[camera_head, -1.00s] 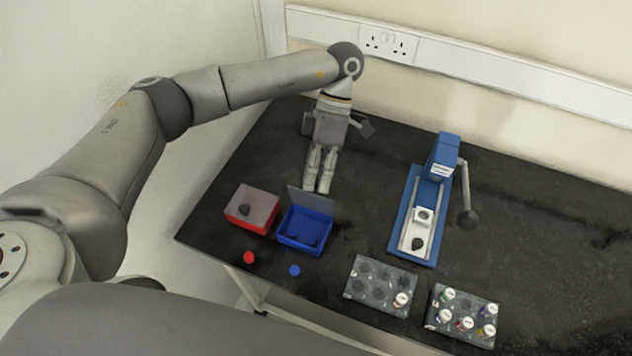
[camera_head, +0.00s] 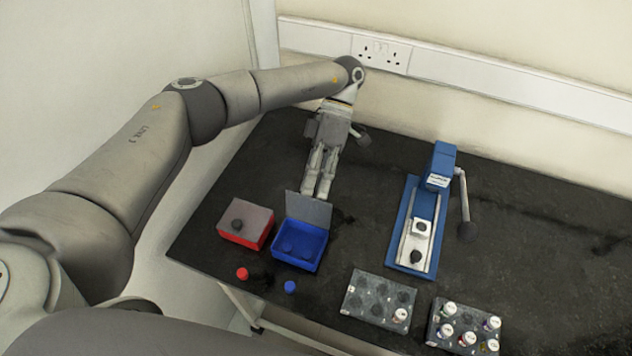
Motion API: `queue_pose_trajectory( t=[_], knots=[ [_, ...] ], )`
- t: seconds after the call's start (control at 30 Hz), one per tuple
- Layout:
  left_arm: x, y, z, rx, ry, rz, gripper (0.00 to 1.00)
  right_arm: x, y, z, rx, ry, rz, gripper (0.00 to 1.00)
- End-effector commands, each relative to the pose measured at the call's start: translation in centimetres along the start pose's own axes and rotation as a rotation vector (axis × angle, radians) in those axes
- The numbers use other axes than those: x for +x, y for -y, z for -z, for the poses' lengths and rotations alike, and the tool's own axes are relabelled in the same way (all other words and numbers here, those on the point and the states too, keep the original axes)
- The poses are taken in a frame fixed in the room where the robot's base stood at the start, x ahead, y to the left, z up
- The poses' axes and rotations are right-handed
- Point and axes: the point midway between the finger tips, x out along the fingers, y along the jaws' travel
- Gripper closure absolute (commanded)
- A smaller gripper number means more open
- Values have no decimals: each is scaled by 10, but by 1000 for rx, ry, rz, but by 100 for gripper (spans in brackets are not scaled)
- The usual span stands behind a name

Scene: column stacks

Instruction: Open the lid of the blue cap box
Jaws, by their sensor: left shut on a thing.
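The blue cap box (camera_head: 299,258) stands open near the table's front left, with dark shapes inside. Its grey lid (camera_head: 307,209) stands raised at the back edge of the box. My left gripper (camera_head: 318,192) reaches down from behind the box, its fingers close together and shut on the lid's upper edge. The fingers partly overlap the lid, so the exact contact is hard to see. My right gripper is not in view.
A red box (camera_head: 259,236) with a grey lid and dark knob stands just left of the blue box. A red cap (camera_head: 242,274) and a blue cap (camera_head: 290,287) lie in front. A blue press (camera_head: 399,248) and two vial racks (camera_head: 363,293) (camera_head: 434,326) are to the right.

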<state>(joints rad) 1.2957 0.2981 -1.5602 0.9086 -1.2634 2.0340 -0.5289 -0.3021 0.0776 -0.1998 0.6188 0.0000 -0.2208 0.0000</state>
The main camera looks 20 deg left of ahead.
Motion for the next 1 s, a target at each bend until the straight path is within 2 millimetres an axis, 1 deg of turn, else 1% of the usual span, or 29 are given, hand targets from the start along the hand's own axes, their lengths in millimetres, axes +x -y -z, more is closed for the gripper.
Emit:
queue_pose_trajectory(
  t=[0.03, 0.27, 0.3, 0.47, 1.0],
  knots=[
    [18, -12, -4, -17, -3, -3, 100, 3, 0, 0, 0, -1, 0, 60],
    [18, -12, -4, -17, -3, -3, 100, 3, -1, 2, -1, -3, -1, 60],
    [18, -11, -4, -16, -3, -3, 78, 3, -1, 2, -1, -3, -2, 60],
    [18, -11, -5, -15, -4, -2, 58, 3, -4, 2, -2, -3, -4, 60],
    [16, -8, -6, -10, -2, -1, 58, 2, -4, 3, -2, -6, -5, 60]
  ],
)
